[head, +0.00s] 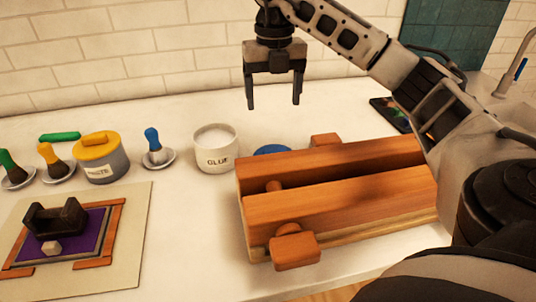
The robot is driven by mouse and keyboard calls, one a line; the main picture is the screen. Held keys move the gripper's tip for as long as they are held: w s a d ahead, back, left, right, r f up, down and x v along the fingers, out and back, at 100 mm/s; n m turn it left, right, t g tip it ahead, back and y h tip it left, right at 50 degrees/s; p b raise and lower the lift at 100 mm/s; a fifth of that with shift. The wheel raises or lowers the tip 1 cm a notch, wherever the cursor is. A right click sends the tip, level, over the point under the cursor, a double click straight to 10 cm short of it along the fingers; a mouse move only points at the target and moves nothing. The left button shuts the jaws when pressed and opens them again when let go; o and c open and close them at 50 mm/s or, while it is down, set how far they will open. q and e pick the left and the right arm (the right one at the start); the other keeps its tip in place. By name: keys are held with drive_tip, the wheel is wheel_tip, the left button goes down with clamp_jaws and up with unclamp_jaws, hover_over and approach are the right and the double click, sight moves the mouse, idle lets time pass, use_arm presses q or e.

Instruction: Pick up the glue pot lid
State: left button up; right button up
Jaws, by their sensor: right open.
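The white glue pot (217,158), marked GLUE, stands open on the counter with pale contents showing. A blue round thing (272,149), which looks like the glue pot lid, lies just right of the pot; its front part is hidden by the wooden press (340,205). My right gripper (273,104) hangs above and behind the blue lid, fingers pointing down, open and empty. My left gripper does not show.
Left of the glue pot are a paste pot (105,165) with a yellow lid and several brushes on saucers. A board (130,235) with a purple panel lies at front left. A dark tablet (390,114) lies behind the press.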

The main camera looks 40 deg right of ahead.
hover_over(275, 150)
drive_tip(key=f, duration=0.6)
drive_tip(key=shift+w+f, duration=0.25)
drive_tip(key=shift+f, duration=0.05)
drive_tip(key=f, duration=0.5)
drive_tip(key=shift+s+f, duration=0.15)
drive_tip(key=shift+s, duration=0.15)
drive_tip(key=shift+f, duration=0.3)
drive_tip(key=c, duration=1)
